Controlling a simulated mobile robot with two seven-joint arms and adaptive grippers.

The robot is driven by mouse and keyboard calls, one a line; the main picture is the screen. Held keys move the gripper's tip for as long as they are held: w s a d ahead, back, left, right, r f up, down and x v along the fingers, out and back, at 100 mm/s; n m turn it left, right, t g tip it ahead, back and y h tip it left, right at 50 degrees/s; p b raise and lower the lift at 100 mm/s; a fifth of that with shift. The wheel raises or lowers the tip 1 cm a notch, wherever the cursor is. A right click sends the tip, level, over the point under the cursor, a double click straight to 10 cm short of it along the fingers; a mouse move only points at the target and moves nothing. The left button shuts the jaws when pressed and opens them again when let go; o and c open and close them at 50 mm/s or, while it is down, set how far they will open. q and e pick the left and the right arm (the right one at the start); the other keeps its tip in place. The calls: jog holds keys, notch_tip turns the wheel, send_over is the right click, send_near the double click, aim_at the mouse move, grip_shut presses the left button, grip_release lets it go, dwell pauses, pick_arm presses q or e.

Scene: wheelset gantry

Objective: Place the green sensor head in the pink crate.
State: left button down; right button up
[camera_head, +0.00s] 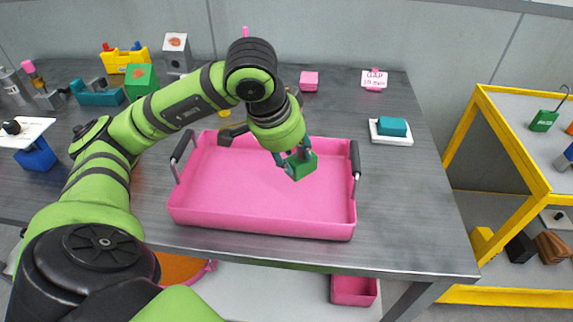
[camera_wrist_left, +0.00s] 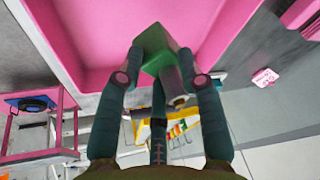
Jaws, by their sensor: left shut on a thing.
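The pink crate (camera_head: 255,208) sits on the grey table, with a black handle at each end. My left gripper (camera_head: 292,157) is shut on the green sensor head (camera_head: 300,167) and holds it over the right part of the crate. In the left wrist view, the green sensor head (camera_wrist_left: 155,48) sits between the fingertips of my left gripper (camera_wrist_left: 160,75), with a grey cylindrical part pointing toward the wrist. The crate's pink floor and wall (camera_wrist_left: 100,40) show behind it. I cannot tell its exact height above the crate floor. My right gripper is not in view.
A teal block on a white plate (camera_head: 391,129) stands right of the crate. A pink block (camera_head: 309,81) and a sign (camera_head: 374,79) stand behind. Several parts crowd the table's left, including a green block (camera_head: 140,82). A yellow-framed shelf (camera_head: 515,130) stands to the right.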

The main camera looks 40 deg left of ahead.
aim_at(292, 178)
pick_arm(q)
jog(key=shift+f, duration=2.8)
jog(key=shift+f+b, duration=0.25)
jog(key=shift+b, duration=0.1)
jog(key=c, duration=0.8)
grip_release()
jog(key=shift+r, duration=0.1)
jog(key=shift+r, duration=0.1)
jog(key=shift+r+p, duration=0.2)
jog(key=shift+p, duration=0.3)
jog(key=v, duration=1.1)
jog(key=shift+s+r, duration=0.2)
jog(key=shift+r, duration=0.15)
